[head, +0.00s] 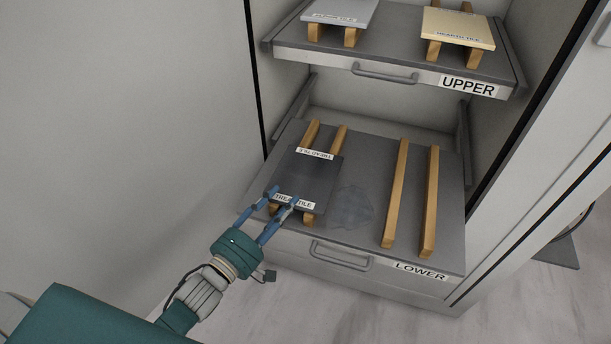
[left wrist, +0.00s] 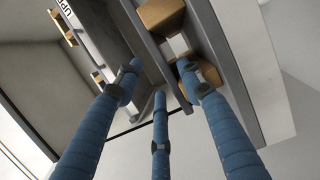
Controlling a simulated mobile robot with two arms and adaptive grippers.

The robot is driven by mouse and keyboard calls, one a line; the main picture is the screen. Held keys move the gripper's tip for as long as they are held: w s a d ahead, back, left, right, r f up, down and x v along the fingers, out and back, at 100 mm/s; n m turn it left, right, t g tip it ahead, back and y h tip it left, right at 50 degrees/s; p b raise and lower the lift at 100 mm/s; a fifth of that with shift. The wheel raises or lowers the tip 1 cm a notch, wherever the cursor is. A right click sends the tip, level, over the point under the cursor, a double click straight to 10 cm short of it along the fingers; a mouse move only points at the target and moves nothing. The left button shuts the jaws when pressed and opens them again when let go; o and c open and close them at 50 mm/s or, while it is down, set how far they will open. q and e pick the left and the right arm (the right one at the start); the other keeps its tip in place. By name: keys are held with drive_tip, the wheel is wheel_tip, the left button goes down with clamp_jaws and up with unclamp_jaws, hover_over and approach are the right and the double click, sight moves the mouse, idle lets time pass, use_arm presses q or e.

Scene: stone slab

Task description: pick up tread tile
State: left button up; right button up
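The tread tile (head: 311,180) is a dark grey square slab with white labels at its far and near edges. In the head view it lies across two wooden rails at the left of the lower shelf (head: 375,153). My left gripper (head: 284,196) has blue fingers, spread apart at the tile's near left corner. One finger overlaps the near label; contact is not clear. In the left wrist view the left gripper's fingers (left wrist: 159,76) stand apart near wooden blocks (left wrist: 200,75). My right gripper is not in view.
Two bare wooden rails (head: 396,195) lie to the right on the lower shelf, beyond a dark patch (head: 352,207). The upper shelf (head: 395,58) above holds a grey tile (head: 340,12) and a cream tile (head: 458,28) on rails. Cabinet walls flank both shelves.

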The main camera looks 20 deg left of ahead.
sight(296, 190)
use_arm(q)
drive_tip(key=shift+w+d, duration=0.2)
drive_tip(key=shift+w, duration=0.45)
drive_tip(key=x, duration=0.4)
drive_tip(key=shift+w+d+f+p, duration=0.2)
drive_tip(key=shift+w+f+p, duration=0.1)
drive_tip(key=shift+f, duration=0.1)
clamp_jaws()
drive_tip(key=shift+r, duration=0.15)
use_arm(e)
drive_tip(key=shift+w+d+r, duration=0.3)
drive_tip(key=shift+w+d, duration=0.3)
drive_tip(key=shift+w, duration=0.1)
